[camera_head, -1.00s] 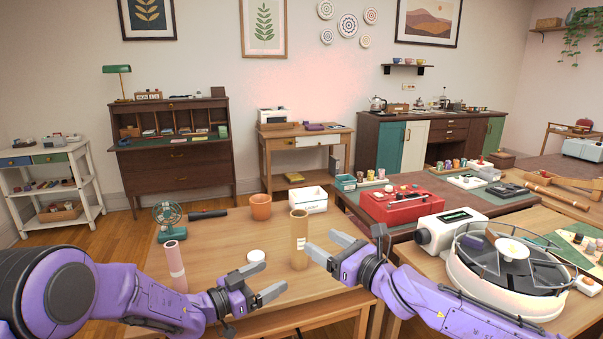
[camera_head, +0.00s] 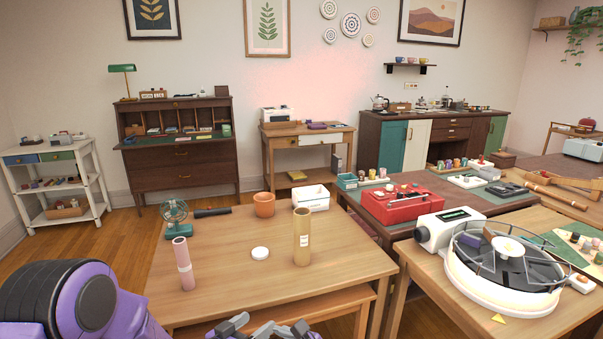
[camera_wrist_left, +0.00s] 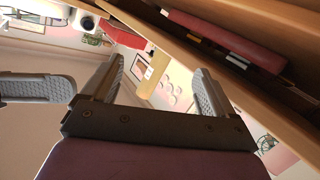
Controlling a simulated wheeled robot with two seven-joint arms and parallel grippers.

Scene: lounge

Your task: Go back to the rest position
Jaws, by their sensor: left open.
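My left gripper (camera_head: 258,326) is low at the bottom edge of the head view, in front of the near table (camera_head: 225,270). Its two fingers stand apart with nothing between them, as the left wrist view (camera_wrist_left: 160,85) also shows. The purple left arm fills the bottom left corner of the head view. A third grey finger (camera_wrist_left: 38,88) at the left of the wrist view seems to be my right gripper's; its opening cannot be told.
A terracotta pot (camera_head: 264,204), a white box (camera_head: 311,198) and a small green fan (camera_head: 175,219) are at the table's back. A turntable-like machine (camera_head: 505,270) and a red case (camera_head: 402,206) stand on tables to the right.

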